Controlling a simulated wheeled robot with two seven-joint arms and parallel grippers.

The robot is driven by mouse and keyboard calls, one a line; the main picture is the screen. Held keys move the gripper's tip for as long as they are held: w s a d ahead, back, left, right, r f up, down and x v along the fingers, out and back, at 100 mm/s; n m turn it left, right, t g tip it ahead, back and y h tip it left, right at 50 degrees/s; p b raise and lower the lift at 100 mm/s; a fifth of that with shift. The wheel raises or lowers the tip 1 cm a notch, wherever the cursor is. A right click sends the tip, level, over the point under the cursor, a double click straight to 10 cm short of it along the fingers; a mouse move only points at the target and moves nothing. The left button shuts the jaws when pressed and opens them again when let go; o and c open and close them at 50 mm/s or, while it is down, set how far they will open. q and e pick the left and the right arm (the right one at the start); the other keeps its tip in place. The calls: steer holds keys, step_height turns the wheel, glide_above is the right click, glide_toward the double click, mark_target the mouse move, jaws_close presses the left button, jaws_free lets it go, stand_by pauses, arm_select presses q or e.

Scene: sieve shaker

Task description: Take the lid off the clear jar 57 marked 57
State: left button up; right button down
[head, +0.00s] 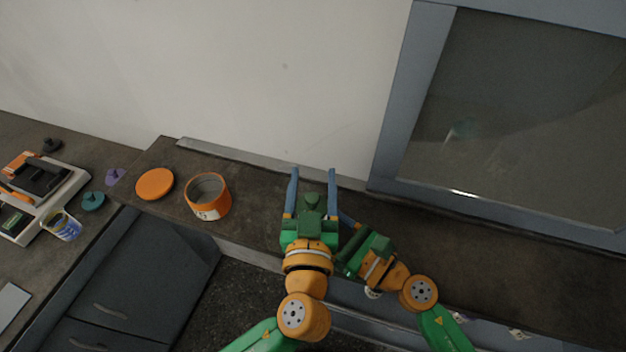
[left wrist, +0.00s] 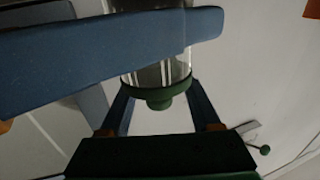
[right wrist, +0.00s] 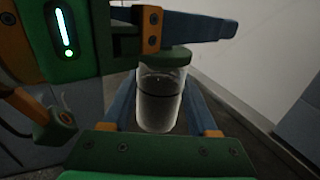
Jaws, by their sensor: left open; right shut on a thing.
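A clear glass jar (right wrist: 159,103) stands upright between the fingers of my right gripper (right wrist: 160,90), which is shut on it. A green lid (right wrist: 170,58) sits on its top. In the left wrist view the lid (left wrist: 159,92) shows its round knob, with the clear jar wall (left wrist: 155,70) behind it. My left gripper (head: 313,174) is open, with one blue finger on each side of the lid; I cannot tell whether they touch it. In the head view the green knob (head: 312,200) shows between these fingers. No number is readable on this jar.
An open orange jar (head: 208,208) and an orange lid (head: 155,184) stand left on the dark counter (head: 470,230). A device (head: 38,185), a printed cup (head: 63,226) and small knobbed pieces (head: 93,201) lie farther left. A framed glass panel (head: 520,110) rises at the right.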

arm_select(q)
steer(key=shift+c, duration=0.2)
jaws_close()
steer(key=shift+r, duration=0.15)
stand_by(0.5)
steer(key=shift+r, duration=1)
arm_select(e)
steer(key=shift+f, duration=0.1)
steer(key=shift+c, duration=0.5)
jaws_free()
arm_select(q)
step_height(320, 180, up, 4)
steer(key=shift+w+f, duration=0.1)
arm_select(e)
steer(key=shift+w, duration=0.1)
